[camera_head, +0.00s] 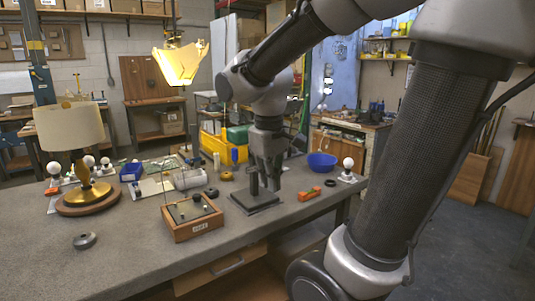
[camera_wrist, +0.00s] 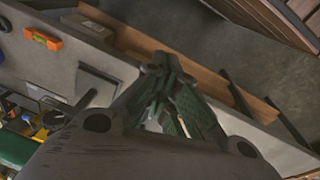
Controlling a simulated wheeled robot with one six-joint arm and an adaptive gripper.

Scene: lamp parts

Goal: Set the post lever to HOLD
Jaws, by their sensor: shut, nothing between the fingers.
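A dark post (camera_head: 253,184) stands on a flat dark base plate (camera_head: 262,205) near the middle of the bench's front edge. Its lever and any HOLD mark are too small or hidden to make out. My gripper (camera_head: 274,184) points down just right of the post in the head view; I cannot tell if they touch. In the wrist view my gripper (camera_wrist: 160,62) has its fingers together with nothing between them. A dark plate (camera_wrist: 100,84), seemingly the post's base, lies left of the fingers there.
An orange tool (camera_head: 309,194), a black ring (camera_head: 330,183) and a blue bowl (camera_head: 322,161) lie right of the post. A wooden box (camera_head: 193,228) with knobs stands to its left. A brass lamp with a cream shade (camera_head: 70,127) stands far left. The front-left bench top is mostly clear.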

